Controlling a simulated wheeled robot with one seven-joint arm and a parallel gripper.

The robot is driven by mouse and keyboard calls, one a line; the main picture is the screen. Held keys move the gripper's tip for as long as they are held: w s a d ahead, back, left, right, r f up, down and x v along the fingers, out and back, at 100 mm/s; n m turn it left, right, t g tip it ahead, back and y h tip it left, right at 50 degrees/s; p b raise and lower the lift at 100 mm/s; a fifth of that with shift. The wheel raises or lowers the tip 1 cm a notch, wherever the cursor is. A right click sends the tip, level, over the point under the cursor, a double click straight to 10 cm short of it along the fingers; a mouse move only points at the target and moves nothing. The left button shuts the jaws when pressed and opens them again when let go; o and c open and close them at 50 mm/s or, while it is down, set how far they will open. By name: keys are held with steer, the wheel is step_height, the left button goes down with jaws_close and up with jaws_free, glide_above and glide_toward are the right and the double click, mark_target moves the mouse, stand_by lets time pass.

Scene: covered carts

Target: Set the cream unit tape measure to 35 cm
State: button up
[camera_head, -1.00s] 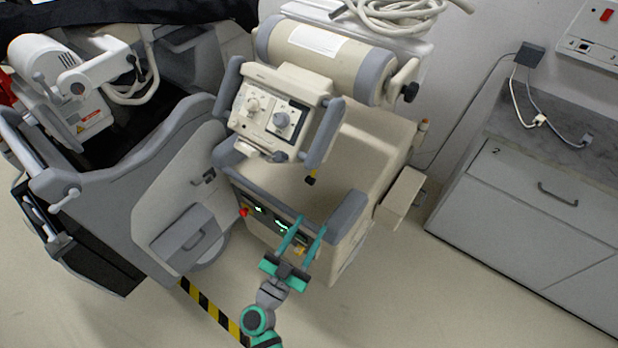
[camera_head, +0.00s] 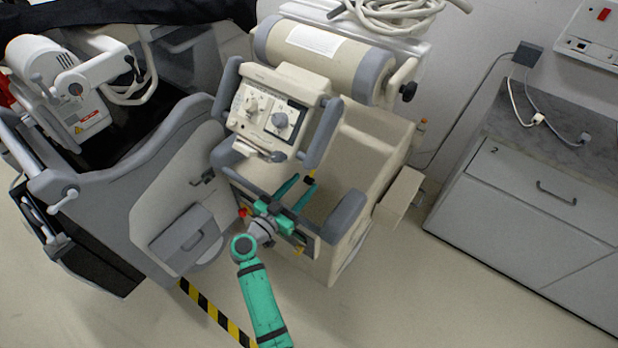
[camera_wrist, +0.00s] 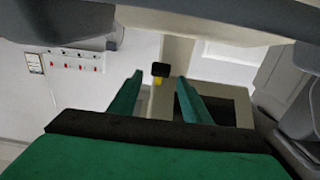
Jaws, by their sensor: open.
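The cream unit (camera_head: 374,134) stands in the middle of the head view, with a control head on top. Its tape measure shows as a small black end tab (camera_head: 310,180) below the control head. In the wrist view the black tab (camera_wrist: 161,69) hangs with a short piece of yellow tape (camera_wrist: 158,81) under it. My gripper (camera_head: 306,181) is open, its green fingers pointing up toward the tab. In the wrist view the tab appears between the two fingertips (camera_wrist: 159,78). I cannot tell whether either finger touches it. No scale reading is legible.
The control head (camera_head: 270,116) with knobs and grey side handles hangs close above my fingers. A grey padded bar (camera_head: 344,216) lies near my gripper at the right. A grey cart (camera_head: 170,190) stands at the left. Floor is clear at the lower right.

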mark_target(309, 178)
steer(key=shift+x, duration=2.1)
